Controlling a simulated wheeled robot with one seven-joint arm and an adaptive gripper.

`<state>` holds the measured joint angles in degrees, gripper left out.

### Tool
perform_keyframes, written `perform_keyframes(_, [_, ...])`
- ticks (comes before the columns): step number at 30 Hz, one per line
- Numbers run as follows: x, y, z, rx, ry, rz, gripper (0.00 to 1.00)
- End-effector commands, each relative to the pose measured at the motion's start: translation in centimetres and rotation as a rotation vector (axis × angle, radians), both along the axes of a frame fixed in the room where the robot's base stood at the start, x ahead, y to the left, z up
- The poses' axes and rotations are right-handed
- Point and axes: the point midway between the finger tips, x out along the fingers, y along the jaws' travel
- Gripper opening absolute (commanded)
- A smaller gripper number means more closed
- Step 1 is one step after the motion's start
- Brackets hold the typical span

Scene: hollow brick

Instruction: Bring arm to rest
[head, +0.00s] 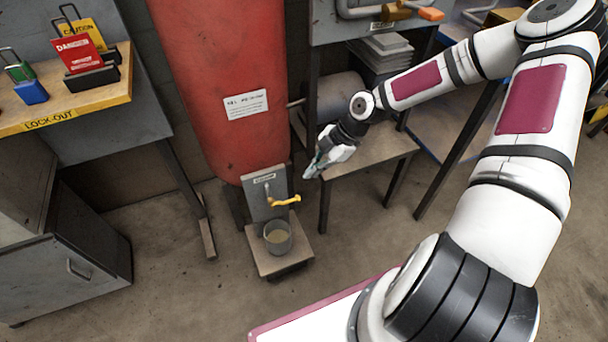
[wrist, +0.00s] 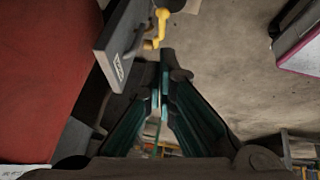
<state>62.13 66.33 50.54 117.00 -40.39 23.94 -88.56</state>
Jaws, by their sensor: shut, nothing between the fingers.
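My arm reaches in from the right in the head view. My gripper (head: 312,172) is at its end, in front of the small wooden table and to the right of the red tank. In the wrist view my gripper (wrist: 160,95) shows its two teal fingers together, with nothing between them. The fingers point toward the floor near the tap panel and appear apart from it.
A red tank (head: 228,70) stands behind a panel with a yellow tap handle (head: 285,201). A cup (head: 278,237) stands on the low stand below. A wooden table (head: 372,152) is close to my gripper. A lock-out shelf (head: 70,105) is at left. Floor in front is clear.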

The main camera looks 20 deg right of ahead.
Motion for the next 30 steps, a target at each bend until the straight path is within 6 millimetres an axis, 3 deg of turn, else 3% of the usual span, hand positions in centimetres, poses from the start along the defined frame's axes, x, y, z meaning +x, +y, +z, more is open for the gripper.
perform_keyframes(11, [-0.3, -0.6, 0.6, -0.011, 0.01, 0.0, 0.0])
perform_keyframes(17, [-2.5, -1.3, 2.3, -0.124, 0.133, -0.028, 0.0])
perform_keyframes(23, [-5.7, -3.0, 6.4, -0.32, 0.296, -0.147, 0.0])
perform_keyframes(30, [-9.2, -4.4, 12.9, -0.53, 0.406, -0.375, 0.0])
